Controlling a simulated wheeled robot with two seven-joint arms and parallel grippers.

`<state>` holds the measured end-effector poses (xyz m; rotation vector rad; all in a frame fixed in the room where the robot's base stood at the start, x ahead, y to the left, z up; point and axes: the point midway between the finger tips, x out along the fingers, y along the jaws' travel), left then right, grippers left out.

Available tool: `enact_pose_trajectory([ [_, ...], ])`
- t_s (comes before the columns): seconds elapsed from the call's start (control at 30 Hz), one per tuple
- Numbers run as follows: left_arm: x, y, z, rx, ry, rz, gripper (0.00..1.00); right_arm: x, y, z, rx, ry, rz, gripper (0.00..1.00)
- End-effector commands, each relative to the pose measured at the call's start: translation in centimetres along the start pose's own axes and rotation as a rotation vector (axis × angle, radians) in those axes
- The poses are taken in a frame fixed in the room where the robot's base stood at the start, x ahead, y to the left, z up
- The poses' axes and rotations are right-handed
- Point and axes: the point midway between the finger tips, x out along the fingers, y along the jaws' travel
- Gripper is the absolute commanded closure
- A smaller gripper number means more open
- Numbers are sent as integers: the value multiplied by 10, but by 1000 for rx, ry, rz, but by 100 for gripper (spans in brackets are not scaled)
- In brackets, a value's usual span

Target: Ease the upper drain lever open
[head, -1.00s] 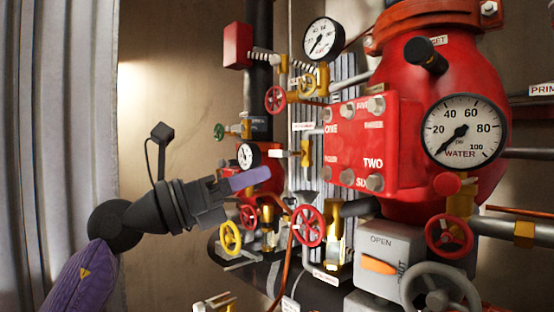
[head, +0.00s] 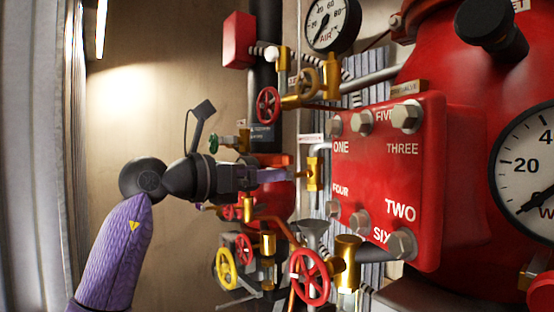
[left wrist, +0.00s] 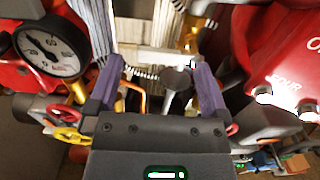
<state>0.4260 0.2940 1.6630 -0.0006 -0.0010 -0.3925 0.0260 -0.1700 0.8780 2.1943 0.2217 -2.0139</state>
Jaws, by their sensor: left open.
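My left gripper (head: 288,174) reaches in from the left at mid height in the head view, its purple fingers beside a brass valve (head: 315,175) on a grey pipe. This valve seems to be the upper drain valve. Its lever is hard to make out behind the fingers. In the left wrist view my left gripper (left wrist: 158,68) is open, with the two purple fingers wide apart. A grey funnel-like part (left wrist: 176,80) shows between them, and a pale bar crosses beyond. I cannot tell whether a finger touches the lever. My right gripper is not in view.
A red lettered plate (head: 390,180) with large bolts stands right of the valve. Red (head: 309,277) and yellow (head: 226,268) handwheels sit below. A brass valve with a red wheel (head: 268,105) is above. A gauge (left wrist: 50,50) is close left in the wrist view.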

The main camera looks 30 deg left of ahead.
Motion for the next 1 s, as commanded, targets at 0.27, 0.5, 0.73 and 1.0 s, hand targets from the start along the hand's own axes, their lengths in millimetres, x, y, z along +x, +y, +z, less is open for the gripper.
enact_pose_trajectory([
  [0.27,34,0,0,0,1,0,0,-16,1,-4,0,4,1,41],
  [0.5,34,0,-1,1,0,0,6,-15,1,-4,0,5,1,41],
  [0.73,34,0,-1,1,0,0,55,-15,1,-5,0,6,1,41],
  [1.0,33,0,-2,-18,0,1,94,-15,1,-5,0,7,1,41],
])
